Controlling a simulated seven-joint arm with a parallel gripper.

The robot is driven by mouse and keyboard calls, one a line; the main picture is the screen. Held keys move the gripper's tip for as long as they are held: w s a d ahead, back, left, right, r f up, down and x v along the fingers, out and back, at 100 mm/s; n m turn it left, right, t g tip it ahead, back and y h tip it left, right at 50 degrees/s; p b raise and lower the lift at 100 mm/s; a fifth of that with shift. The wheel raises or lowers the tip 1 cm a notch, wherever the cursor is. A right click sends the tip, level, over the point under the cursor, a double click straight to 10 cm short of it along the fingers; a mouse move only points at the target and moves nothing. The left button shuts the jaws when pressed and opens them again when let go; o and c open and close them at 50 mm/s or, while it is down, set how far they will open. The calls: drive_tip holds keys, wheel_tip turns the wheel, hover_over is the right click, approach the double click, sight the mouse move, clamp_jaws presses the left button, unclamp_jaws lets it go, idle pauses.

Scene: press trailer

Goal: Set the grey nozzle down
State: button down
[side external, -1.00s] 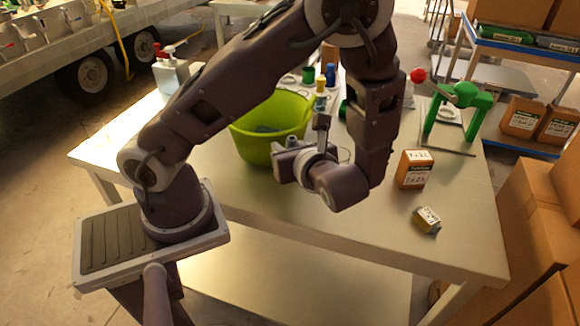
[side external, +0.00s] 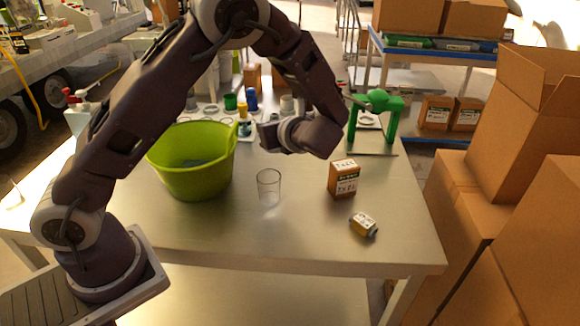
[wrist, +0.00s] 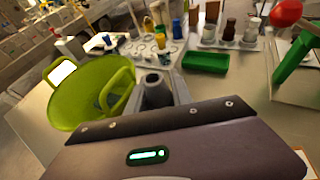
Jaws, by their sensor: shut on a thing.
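The grey nozzle (wrist: 158,92) is upright between my jaws in the wrist view, its dark round opening facing up. My gripper (side external: 268,136) is shut on it and held over the table (side external: 225,235), right of the green bucket (side external: 190,180). In the wrist view my gripper (wrist: 160,98) fills the lower middle. In the side view I cannot make out the nozzle clearly against the gripper. Whether its underside touches anything is hidden.
A green press (side external: 375,115) is at right. Bottles and a pale holed board (wrist: 130,46) lie behind, with a green tray (wrist: 205,62).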

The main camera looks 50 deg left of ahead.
drive_tip(key=r+m+t, duration=0.1)
drive_tip(key=r+t, duration=0.1)
hover_over(287, 161)
drive_tip(key=shift+g+h, duration=0.3)
drive_tip(key=shift+h, duration=0.1)
wheel_tip(287, 161, down, 15)
drive_tip(key=shift+f, duration=0.15)
drive_tip(key=c, duration=1.1)
unclamp_jaws()
drive_tip(key=shift+f, duration=0.1)
